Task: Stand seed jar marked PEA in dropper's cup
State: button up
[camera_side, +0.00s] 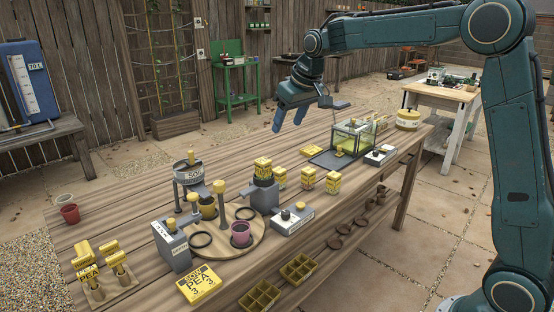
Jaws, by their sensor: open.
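My gripper (289,126) is open and empty, in the air above the far part of the wooden table, its fingers pointing down. Several small yellow jars stand on the table; three are in the middle: a left one (280,178), a middle one (308,180) and a right one (333,183). Their labels are too small to read, so I cannot tell which is marked PEA. A grey block device (262,197), possibly the dropper, has a yellow-and-black jar-like piece (263,168) on top. I cannot make out its cup clearly. My gripper is well apart from all of these.
A round wooden board (215,250) carries pots and rings. A glass tank (352,138) stands at the back right. Bare table lies left of the tank.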

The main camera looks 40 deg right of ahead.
jog(key=s+a+r, duration=0.2)
jog(key=s, duration=0.8)
jog(key=s+a+r, duration=0.2)
jog(key=s, duration=0.7)
jog(key=s+a+f, duration=0.1)
jog(key=s+f, duration=0.2)
jog(key=s, duration=0.5)
jog(key=s+a+f, duration=0.1)
jog(key=s+f, duration=0.2)
jog(key=s, duration=0.5)
jog(key=shift+t, duration=0.4)
